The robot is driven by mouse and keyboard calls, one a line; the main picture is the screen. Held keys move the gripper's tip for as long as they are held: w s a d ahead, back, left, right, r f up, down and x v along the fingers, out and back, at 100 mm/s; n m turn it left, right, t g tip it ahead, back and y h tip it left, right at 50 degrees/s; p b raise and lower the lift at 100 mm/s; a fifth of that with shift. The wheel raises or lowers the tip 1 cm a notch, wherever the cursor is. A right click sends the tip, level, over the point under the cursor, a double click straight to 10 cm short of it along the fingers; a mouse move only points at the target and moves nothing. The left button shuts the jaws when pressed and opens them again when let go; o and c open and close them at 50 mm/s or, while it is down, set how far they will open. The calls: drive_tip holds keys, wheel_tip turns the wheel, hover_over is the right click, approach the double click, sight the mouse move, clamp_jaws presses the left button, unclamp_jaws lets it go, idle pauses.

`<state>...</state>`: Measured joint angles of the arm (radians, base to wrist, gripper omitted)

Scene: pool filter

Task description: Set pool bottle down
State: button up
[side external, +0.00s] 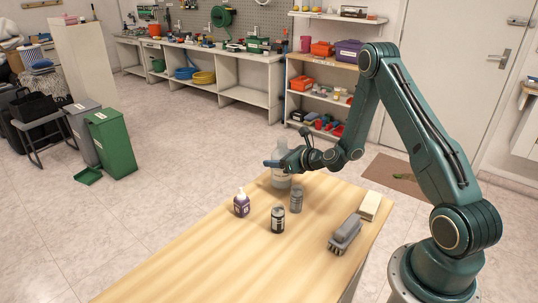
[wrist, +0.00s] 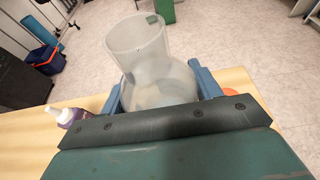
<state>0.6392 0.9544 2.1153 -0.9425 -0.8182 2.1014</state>
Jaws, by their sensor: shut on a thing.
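The pool bottle (side external: 281,181) is a pale, translucent bottle at the far end of the wooden table. My gripper (side external: 274,163) is shut around it, with a blue finger showing across its side. In the wrist view the bottle (wrist: 138,42) stands out between the two blue fingers of my gripper (wrist: 159,86), with its neck pointing away. The bottle looks roughly upright in the side view. Its base is at or just above the tabletop; I cannot tell whether it touches. My gripper's dark plate hides part of the bottle in the wrist view.
On the table (side external: 190,259) stand a purple bottle (side external: 242,204), a dark can (side external: 278,219) and a grey can (side external: 296,200) close by. A grey brush (side external: 345,234) and a cream block (side external: 370,206) lie to the right. The table's near left part is clear.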

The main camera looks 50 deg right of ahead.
drive_tip(key=shift+f, duration=0.8)
drive_tip(key=o, duration=1.1)
drive_tip(key=shift+f, duration=0.1)
drive_tip(key=shift+s, duration=0.1)
drive_tip(key=shift+v, duration=5.95)
drive_tip(key=shift+r, duration=0.2)
